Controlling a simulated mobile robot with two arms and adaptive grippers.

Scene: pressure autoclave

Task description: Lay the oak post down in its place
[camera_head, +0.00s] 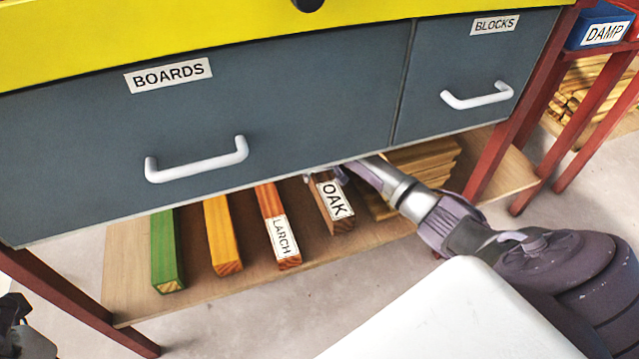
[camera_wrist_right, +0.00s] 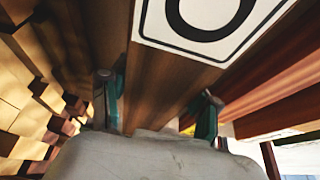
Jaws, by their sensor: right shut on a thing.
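The oak post (camera_head: 341,226) is a brown wooden bar with a white OAK label, under the drawers and over the shelf (camera_head: 120,270). It points toward the shelf's front edge; I cannot tell whether it touches the shelf. My right gripper (camera_head: 338,177) reaches in from the right and is shut on the post, partly hidden under the drawer front. In the right wrist view its two fingers (camera_wrist_right: 160,108) straddle the post (camera_wrist_right: 165,75), and part of the label shows. A dark part at the lower left edge may be my left gripper (camera_head: 14,325); its jaws cannot be made out.
Left of the oak post lie the larch post (camera_head: 271,206), a yellow post (camera_head: 220,235) and a green post (camera_head: 165,250). Stacked boards (camera_head: 430,165) lie to its right. The BOARDS drawer (camera_head: 300,90) and BLOCKS drawer (camera_head: 470,65) hang low above the shelf.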

